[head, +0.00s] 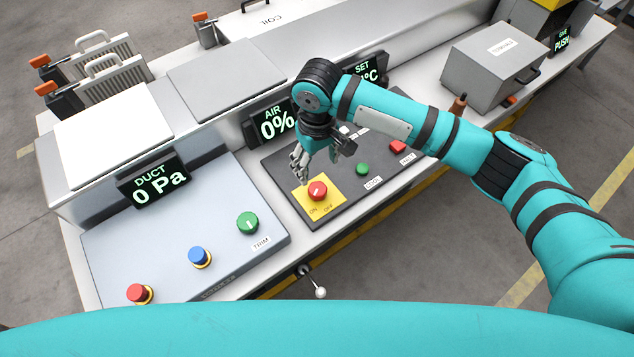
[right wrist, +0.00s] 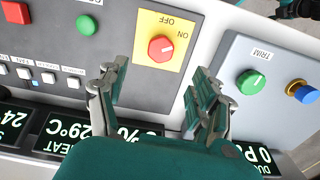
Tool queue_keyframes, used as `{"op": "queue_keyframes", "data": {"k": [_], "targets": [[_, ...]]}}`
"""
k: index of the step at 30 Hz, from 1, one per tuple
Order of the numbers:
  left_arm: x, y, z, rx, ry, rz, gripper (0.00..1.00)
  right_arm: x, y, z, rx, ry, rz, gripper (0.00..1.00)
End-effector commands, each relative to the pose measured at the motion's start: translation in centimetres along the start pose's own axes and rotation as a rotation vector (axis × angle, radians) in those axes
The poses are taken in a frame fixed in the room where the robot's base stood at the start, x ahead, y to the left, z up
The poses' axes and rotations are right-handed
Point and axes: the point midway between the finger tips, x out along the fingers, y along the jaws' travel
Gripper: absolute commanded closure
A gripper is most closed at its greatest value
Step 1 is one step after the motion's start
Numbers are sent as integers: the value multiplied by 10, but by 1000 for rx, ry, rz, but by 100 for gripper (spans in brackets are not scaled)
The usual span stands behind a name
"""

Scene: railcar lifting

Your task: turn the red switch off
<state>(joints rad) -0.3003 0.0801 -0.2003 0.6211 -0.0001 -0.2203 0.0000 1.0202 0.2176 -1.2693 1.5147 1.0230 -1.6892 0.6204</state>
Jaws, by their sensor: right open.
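The red switch (head: 317,191) is a round red knob on a square yellow plate (head: 328,206) marked ON and OFF, on the dark grey panel. A white line shows on the knob; I cannot tell for sure which label it points to. My right gripper (head: 318,158) hangs just above and behind the switch, with its fingers apart and empty. In the right wrist view, the red switch (right wrist: 162,48) lies beyond the open fingertips (right wrist: 157,84), roughly centred between them and not gripped. My left gripper is not in view.
A light panel to the left carries a green TRIM knob (head: 247,222), a blue knob (head: 199,256) and a red button (head: 138,292). A green button (head: 362,169) and a red square button (head: 398,146) sit right of the switch. Displays stand behind: DUCT (head: 154,187) and AIR (head: 275,122).

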Motion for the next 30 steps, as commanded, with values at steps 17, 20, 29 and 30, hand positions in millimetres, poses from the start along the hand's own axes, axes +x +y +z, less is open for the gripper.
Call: {"op": "queue_keyframes", "data": {"k": [17,20,29,30], "targets": [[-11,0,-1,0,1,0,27,95,-1,0,-2,1,-1,33],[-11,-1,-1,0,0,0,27,99,-1,0,-2,2,0,33],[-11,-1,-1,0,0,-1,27,99,-1,0,-2,2,0,41],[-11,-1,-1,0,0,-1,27,99,-1,0,-2,2,0,47]]}}
